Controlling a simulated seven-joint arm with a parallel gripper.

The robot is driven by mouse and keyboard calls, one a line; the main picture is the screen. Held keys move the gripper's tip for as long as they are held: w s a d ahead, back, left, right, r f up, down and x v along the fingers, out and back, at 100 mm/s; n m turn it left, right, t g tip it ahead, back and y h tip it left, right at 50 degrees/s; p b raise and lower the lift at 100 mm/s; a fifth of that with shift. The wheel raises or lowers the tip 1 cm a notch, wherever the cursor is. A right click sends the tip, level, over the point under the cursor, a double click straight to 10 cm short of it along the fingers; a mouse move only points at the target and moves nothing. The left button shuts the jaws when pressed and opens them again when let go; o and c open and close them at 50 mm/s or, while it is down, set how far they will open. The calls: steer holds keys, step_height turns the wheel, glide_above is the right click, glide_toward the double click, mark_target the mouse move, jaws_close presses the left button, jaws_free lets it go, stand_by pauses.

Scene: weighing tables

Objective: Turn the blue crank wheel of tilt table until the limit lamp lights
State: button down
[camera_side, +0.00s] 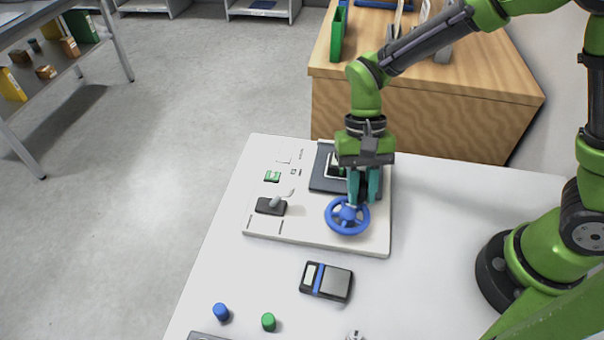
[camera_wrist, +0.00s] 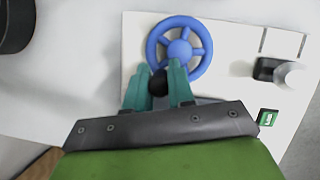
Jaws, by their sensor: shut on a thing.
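The blue crank wheel (camera_side: 335,228) lies on the white base board (camera_side: 300,233) of the tilt table, near the board's front right. In the wrist view the wheel's blue rim and hub (camera_wrist: 179,49) show just beyond my fingers. My gripper (camera_side: 363,198) points down at the wheel's back edge. In the wrist view my gripper's teal fingers (camera_wrist: 158,82) are closed around a dark round knob (camera_wrist: 157,84) at the wheel's rim. The dark tilt plate (camera_side: 322,180) sits behind the wheel, partly hidden by my gripper. I cannot make out a lit lamp.
A dark switch block with a grey lever (camera_side: 270,206) and a small green panel (camera_side: 272,176) are on the board's left. The white table is clear to the right.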

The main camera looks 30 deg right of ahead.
steer(key=shift+r, duration=0.1)
steer(key=c, duration=1)
jaws_free()
steer(key=shift+o, duration=0.2)
steer(key=v, duration=1.6)
steer(key=shift+r, duration=0.4)
steer(key=shift+w+d, duration=0.15)
